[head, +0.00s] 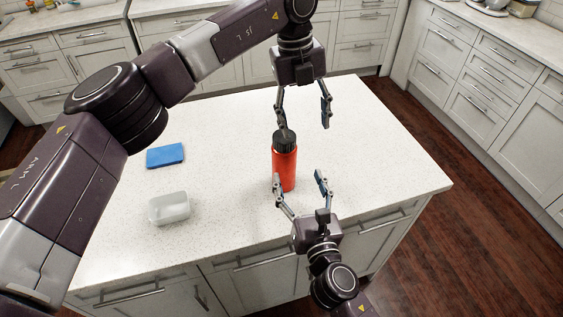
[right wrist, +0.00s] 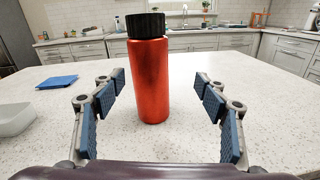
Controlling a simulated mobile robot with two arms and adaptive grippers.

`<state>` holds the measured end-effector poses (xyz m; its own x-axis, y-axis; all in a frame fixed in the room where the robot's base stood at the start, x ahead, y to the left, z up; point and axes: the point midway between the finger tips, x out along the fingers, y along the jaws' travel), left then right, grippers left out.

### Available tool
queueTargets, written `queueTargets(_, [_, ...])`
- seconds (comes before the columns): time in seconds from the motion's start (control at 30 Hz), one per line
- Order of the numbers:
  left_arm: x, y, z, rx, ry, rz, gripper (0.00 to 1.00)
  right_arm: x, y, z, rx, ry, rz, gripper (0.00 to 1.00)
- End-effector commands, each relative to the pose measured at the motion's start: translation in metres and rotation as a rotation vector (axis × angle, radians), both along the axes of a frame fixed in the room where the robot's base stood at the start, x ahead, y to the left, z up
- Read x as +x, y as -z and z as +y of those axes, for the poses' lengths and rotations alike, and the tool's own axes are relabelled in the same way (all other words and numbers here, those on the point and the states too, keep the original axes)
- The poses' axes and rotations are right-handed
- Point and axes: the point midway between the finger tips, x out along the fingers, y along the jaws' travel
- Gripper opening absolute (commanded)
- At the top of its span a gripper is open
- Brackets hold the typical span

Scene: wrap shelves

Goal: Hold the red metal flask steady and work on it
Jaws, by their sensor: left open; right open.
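The red metal flask (head: 285,168) stands upright on the white counter, with a black ribbed cap on top. It also shows in the right wrist view (right wrist: 148,80), upright beyond the open fingers. My left gripper (head: 304,118) is open above the flask, its fingers pointing down. Its left finger overlaps the cap in the head view; whether it touches I cannot tell. My right gripper (head: 299,182) is open on the near side of the flask, pointing toward it. In its wrist view the flask appears between the fingers, left of centre. Neither gripper holds anything.
A blue flat block (head: 165,156) and a small white open container (head: 170,208) lie on the counter (head: 385,170) left of the flask. The counter's right part is clear. Its near edge runs under my right arm. Cabinets stand around the room.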

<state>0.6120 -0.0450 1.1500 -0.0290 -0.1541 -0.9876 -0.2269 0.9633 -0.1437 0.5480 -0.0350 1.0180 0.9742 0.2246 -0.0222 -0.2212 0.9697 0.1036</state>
Motion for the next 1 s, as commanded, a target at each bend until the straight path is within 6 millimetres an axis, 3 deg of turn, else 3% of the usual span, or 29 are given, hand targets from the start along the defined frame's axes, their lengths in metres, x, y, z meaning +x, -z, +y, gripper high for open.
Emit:
queueTargets(0.1, [0.010, -0.018, 0.033, 0.114, -0.063, -0.018, 0.57, -0.001, -0.001, 0.011, -0.071, -0.035, -0.032, 0.67])
queueTargets(0.2, [0.012, -0.024, 0.045, 0.153, -0.088, -0.020, 0.57, 0.001, -0.002, 0.016, -0.095, -0.047, -0.045, 0.67])
queueTargets(0.37, [0.012, -0.025, 0.047, 0.160, -0.090, -0.019, 0.57, 0.016, -0.003, 0.020, -0.100, -0.048, -0.048, 0.67])
queueTargets(0.7, [0.012, -0.024, 0.046, 0.156, -0.088, -0.020, 0.57, 0.063, -0.002, 0.033, -0.096, -0.046, -0.045, 0.67])
queueTargets(1.0, [0.012, -0.024, 0.046, 0.155, -0.088, -0.019, 0.57, 0.075, -0.001, 0.036, -0.096, -0.047, -0.045, 0.67])
